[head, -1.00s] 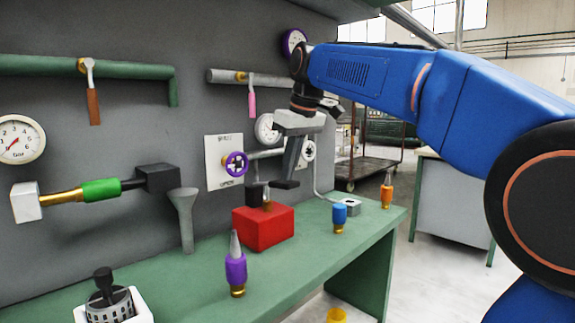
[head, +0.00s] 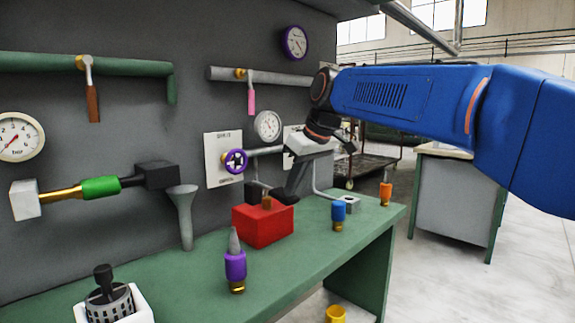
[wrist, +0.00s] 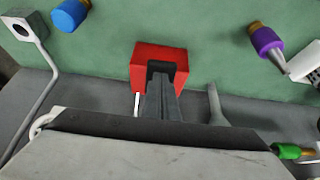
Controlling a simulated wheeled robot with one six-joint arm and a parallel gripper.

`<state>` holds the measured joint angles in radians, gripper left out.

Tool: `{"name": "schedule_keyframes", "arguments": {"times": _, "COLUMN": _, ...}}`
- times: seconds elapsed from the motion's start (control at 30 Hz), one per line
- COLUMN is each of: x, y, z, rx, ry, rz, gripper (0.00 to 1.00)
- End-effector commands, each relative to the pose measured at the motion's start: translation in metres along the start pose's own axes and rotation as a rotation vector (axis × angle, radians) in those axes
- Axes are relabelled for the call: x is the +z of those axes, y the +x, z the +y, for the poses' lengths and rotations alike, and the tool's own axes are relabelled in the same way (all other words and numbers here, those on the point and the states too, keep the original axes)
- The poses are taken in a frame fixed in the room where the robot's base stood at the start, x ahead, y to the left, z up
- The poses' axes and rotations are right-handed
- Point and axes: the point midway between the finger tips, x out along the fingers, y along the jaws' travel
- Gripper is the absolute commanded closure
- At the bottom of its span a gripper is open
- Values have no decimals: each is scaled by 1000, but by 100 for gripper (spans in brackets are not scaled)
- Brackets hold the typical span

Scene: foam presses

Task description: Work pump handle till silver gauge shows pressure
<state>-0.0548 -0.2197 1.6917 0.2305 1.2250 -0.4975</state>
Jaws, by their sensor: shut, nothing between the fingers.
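The pump seems to be the red box (head: 263,228) on the green bench. A dark upright part (head: 254,191) and a small brown piece (head: 267,202) show at its top. A small grey-rimmed gauge (head: 267,126) hangs on the wall above; its needle is too small to read. A second gauge seen earlier to its right is now hidden behind my wrist. In the wrist view, the shut fingers (wrist: 160,100) overlap the red box (wrist: 143,66); contact with any handle cannot be told.
A purple valve wheel (head: 236,161) is left of my gripper. A purple bottle (head: 235,268), a blue bottle (head: 338,214) and an orange bottle (head: 386,193) stand on the bench. A grey funnel (head: 183,215) is at left. A larger gauge (head: 20,137) and a purple-rimmed gauge (head: 294,43) are on the wall.

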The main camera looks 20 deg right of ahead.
Motion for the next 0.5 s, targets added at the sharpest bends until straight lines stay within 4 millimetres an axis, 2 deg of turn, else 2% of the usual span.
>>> {"name": "schedule_keyframes", "arguments": {"times": 0.07, "x": 1, "y": 1, "z": -1, "rx": -4, "ry": 1, "rz": -12, "gripper": 100}}
{"name": "schedule_keyframes", "arguments": {"times": 0.17, "x": -5, "y": -9, "z": -2, "rx": -2, "ry": -1, "rz": -6, "gripper": 100}}
{"name": "schedule_keyframes", "arguments": {"times": 0.33, "x": -18, "y": -38, "z": -8, "rx": 1, "ry": -1, "rz": 2, "gripper": 100}}
{"name": "schedule_keyframes", "arguments": {"times": 0.5, "x": -14, "y": -73, "z": -6, "rx": 2, "ry": 1, "rz": 3, "gripper": 100}}
